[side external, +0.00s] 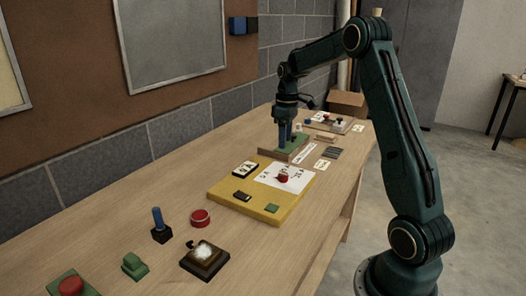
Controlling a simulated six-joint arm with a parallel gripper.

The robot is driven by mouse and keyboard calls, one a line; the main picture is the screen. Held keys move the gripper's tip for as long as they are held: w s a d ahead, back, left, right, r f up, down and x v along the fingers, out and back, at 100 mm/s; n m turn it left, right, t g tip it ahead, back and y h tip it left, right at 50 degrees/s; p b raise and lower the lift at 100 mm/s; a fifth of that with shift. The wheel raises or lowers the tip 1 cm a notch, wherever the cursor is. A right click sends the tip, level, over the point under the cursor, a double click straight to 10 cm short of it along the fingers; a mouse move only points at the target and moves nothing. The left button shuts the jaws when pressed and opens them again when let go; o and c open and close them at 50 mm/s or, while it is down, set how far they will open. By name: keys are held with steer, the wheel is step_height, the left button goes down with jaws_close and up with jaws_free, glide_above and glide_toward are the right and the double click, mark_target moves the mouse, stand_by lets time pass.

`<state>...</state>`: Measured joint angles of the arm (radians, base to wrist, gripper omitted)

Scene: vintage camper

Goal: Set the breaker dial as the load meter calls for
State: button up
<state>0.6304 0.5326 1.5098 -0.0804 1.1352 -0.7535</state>
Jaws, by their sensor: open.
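A yellow board (222,191) lies on the workbench. On it is a white card (268,180) with dark marks, too small to read, around a small red knob (283,177), which looks like the breaker dial. A small black-framed plate with a white face (245,169) sits at the board's left edge and may be the load meter; its reading is not legible. My gripper (288,143) is open, pointing down behind the yellow board, close over a green-topped wooden block (299,154). Whether it touches the block is unclear. The knob's pointing direction cannot be made out.
Nearer on the workbench (150,262) are a blue-handled lever (157,220), a red round button (200,217), a green block (134,266), a dark box with a pale dome (204,257) and a red button on green (71,286). A cardboard box (346,103) stands beyond.

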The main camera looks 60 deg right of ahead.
mark_target(283, 174)
steer(key=f, duration=1.2)
steer(key=shift+a+f, duration=0.3)
steer(key=shift+a, duration=0.05)
steer(key=c, duration=1)
